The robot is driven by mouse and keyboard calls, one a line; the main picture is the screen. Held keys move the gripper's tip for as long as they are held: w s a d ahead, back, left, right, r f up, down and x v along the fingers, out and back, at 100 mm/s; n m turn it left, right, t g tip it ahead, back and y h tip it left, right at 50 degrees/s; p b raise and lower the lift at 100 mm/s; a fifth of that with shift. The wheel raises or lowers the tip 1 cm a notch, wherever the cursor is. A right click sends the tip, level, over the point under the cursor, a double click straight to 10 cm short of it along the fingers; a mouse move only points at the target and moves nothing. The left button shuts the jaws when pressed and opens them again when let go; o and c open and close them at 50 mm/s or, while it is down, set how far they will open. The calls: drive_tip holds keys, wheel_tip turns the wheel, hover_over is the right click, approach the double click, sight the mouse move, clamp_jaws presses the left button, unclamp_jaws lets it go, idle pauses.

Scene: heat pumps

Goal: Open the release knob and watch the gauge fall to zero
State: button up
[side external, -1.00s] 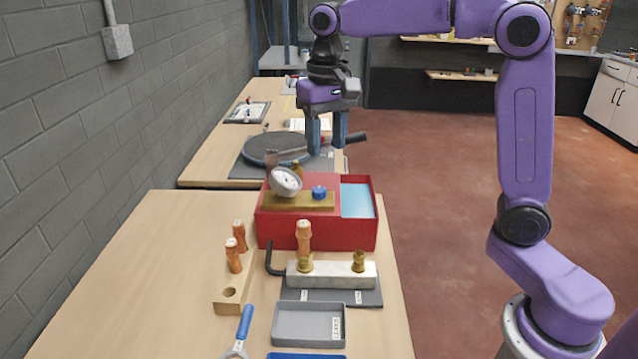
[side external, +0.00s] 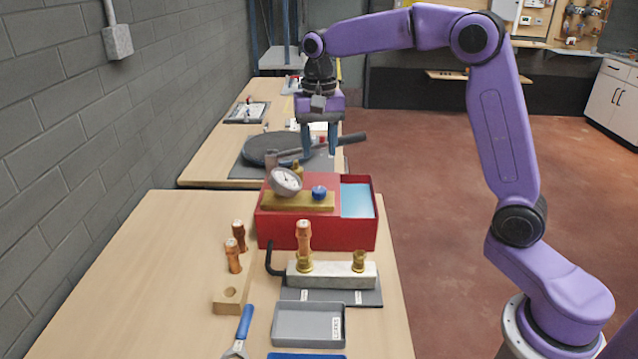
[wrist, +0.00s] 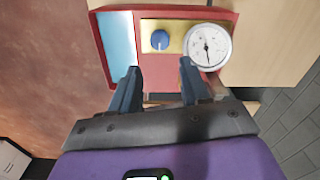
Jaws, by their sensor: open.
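The blue release knob (side external: 319,192) sits on a brass plate (side external: 290,201) on top of the red box (side external: 315,229). It also shows in the wrist view (wrist: 160,40). The round white gauge (side external: 285,181) stands on the same plate, left of the knob in the side view; in the wrist view (wrist: 207,46) it is right of the knob. Its dark needle shows, but the scale is too small to read. My gripper (side external: 319,155) is open and empty, above and behind the red box. In the wrist view its fingertips (wrist: 158,80) are apart, short of the knob.
A marble-white block (side external: 335,276) with brass fittings and a copper piece stands in front of the box. A grey tray (side external: 308,324), a wooden holder (side external: 231,297) and a blue-handled tool (side external: 244,324) lie nearer. A dark round pan (side external: 268,148) lies behind on another table.

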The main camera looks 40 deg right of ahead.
sight(319, 189)
wheel_tip(319, 189, down, 10)
drive_tip(key=shift+r, duration=0.1)
idle(0.4)
drive_tip(key=c, duration=0.8)
